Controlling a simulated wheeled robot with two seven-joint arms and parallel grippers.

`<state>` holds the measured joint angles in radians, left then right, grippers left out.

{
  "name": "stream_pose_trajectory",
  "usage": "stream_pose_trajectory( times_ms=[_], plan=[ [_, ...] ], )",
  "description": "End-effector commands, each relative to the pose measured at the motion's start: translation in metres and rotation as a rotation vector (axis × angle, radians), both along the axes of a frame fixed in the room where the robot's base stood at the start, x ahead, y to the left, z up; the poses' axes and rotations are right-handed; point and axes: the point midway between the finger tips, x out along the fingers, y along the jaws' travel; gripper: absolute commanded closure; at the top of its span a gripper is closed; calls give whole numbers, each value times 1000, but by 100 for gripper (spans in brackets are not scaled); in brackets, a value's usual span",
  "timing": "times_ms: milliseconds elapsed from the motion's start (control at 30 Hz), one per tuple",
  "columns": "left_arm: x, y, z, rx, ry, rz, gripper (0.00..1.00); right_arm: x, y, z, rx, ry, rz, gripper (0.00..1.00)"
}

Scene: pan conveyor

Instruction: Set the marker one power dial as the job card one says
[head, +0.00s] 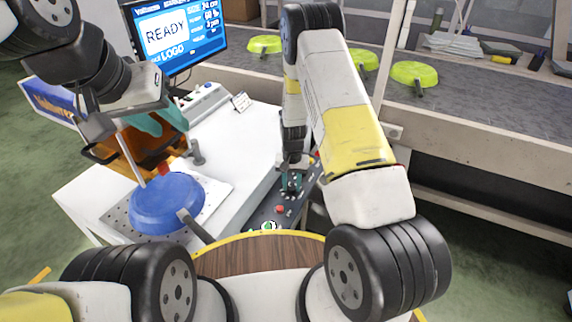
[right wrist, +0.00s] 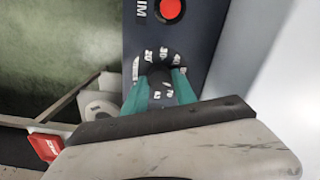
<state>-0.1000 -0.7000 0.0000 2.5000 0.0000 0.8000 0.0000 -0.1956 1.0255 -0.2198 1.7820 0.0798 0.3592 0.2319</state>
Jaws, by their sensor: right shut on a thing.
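My right gripper (head: 291,183) reaches down to the dark control panel (head: 262,216). In the right wrist view its teal fingers (right wrist: 161,92) are shut on a dark round dial (right wrist: 159,75). Small white numbers ring the dial; its setting is too blurred to read. The screen (head: 178,36) shows READY, LOGO, 24 cm and what looks like 60 %. My left gripper (head: 155,122) hangs above the blue pan (head: 167,203); its finger opening is unclear.
A red button (right wrist: 171,9) sits on the panel beyond the dial. The white bench (head: 238,140) has free room behind the pan. An orange see-through guard (head: 120,150) stands at its left. Several green pans (head: 414,74) lie on the conveyor (head: 450,110).

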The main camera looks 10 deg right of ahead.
Motion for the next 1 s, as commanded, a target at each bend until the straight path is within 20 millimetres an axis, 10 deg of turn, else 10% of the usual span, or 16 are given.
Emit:
stream_pose_trajectory(
  times_ms=[1000],
  plan=[
    [0, 0, 0, 0, 0, 0, 64, 1, 0, 1, 0, -4, 499, 100]
  ],
)
